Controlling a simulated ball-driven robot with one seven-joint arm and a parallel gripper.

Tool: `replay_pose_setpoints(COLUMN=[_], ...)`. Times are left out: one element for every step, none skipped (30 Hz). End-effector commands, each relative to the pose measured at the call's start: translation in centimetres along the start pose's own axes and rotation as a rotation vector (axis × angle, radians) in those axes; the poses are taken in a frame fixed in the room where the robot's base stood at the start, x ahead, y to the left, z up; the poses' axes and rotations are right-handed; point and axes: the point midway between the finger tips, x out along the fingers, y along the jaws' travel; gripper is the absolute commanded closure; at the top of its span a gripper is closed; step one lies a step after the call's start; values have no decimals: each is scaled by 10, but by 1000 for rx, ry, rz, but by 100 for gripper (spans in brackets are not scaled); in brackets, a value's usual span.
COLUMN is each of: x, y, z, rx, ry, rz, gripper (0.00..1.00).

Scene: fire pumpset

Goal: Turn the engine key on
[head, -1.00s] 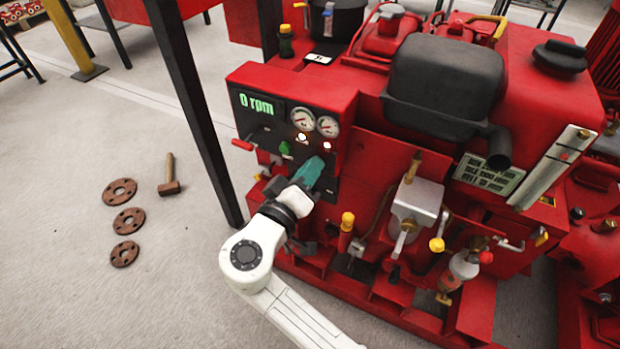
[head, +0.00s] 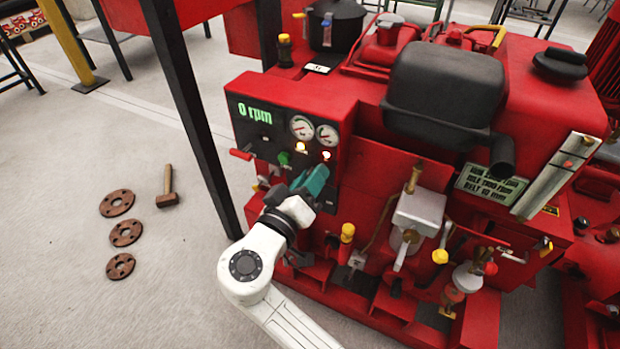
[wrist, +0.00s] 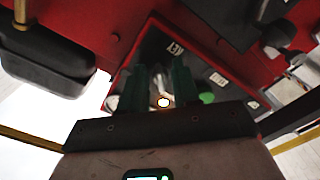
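The red engine's control panel (head: 270,150) shows "0 rpm" in green, with a lit yellow lamp (head: 300,147) and a lit red lamp (head: 326,155). My gripper (head: 318,176), with teal fingers, is at the panel's lower right and hides the key area in the head view. In the wrist view, a white "KEY" label (wrist: 176,47) is on the dark panel just beyond the fingers. A small grey metal piece, seemingly the key (wrist: 160,78), shows between my two separated fingers. Whether they touch it is unclear.
Two round gauges (head: 302,127) and a green knob (head: 283,158) sit near my gripper. A red lever (head: 240,154) sticks out at the panel's left. A black post (head: 190,115) stands left of the engine. A hammer (head: 168,190) and rusty flanges (head: 126,232) lie on the floor.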

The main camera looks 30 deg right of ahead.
Motion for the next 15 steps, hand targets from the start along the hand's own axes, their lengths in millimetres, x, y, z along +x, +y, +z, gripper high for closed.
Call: replay_pose_setpoints(x=[-1,-1,-1,-1,-1,-1,-2,-3,-5,-7,-10,-15,-20,-25,-32], y=[0,0,0,0,0,0,0,0,0,0,0,0,0,0,1], z=[0,0,0,-1,-1,-1,-1,-1,-1,-2,-2,-2,-3,-3,-2], rx=[0,0,0,-1,-1,-1,-1,-1,-1,-1,-1,-1,-2,-2,-2], ry=[1,2,2,2,2,3,3,3,4,5,5,6,6,6,5], rz=[0,0,0,0,0,0,-1,-1,-1,-2,-2,-3,-3,-4,-3], gripper=[67,67,67,67,67,67,67,67,67,67,67,67,67,67,67])
